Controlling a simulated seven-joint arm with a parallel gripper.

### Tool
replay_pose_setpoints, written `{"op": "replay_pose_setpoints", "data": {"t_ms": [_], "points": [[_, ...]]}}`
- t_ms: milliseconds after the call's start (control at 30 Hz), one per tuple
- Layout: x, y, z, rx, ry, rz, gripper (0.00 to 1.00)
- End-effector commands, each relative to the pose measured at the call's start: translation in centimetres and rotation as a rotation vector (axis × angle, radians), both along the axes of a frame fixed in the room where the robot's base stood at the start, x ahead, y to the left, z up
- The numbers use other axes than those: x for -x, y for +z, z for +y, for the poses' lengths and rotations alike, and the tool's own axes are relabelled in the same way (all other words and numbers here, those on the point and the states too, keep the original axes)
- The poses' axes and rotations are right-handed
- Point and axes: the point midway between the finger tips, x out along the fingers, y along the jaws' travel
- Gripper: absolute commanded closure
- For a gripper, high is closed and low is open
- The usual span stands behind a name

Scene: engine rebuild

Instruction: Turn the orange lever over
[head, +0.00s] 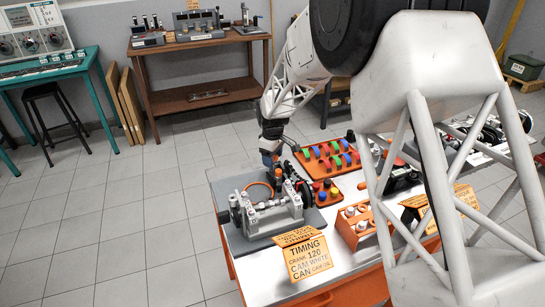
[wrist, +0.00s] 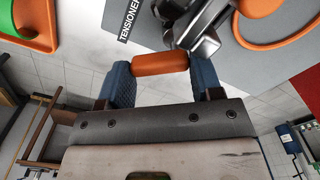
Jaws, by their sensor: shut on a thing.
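The orange lever grip (wrist: 160,64) is a short orange cylinder in the wrist view. It lies crosswise between the two blue fingertips of my gripper (wrist: 160,70), which are shut on its ends. A dark metal part (wrist: 198,35) adjoins the grip's right end, beside a label reading TENSIONER (wrist: 137,20). In the head view my gripper (head: 270,158) points down at the back of the grey engine fixture (head: 275,215). I cannot make out the lever clearly there.
An orange loop (wrist: 262,22) is right of the lever. A board with coloured knobs (head: 328,160) stands right of the fixture in the head view. An orange timing sign (head: 308,257) is at the table's front. An orange tray (head: 358,228) sits nearby. Open floor lies left of the table.

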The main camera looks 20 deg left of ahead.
Motion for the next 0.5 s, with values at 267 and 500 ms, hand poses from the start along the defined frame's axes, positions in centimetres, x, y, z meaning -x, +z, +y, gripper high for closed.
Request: {"op": "replay_pose_setpoints", "data": {"t_ms": [267,500], "points": [[0.0,0.01,-0.12,0.0,-0.058,0.0,0.64],[0.01,0.07,-0.37,0.0,-0.194,0.0,0.64]]}}
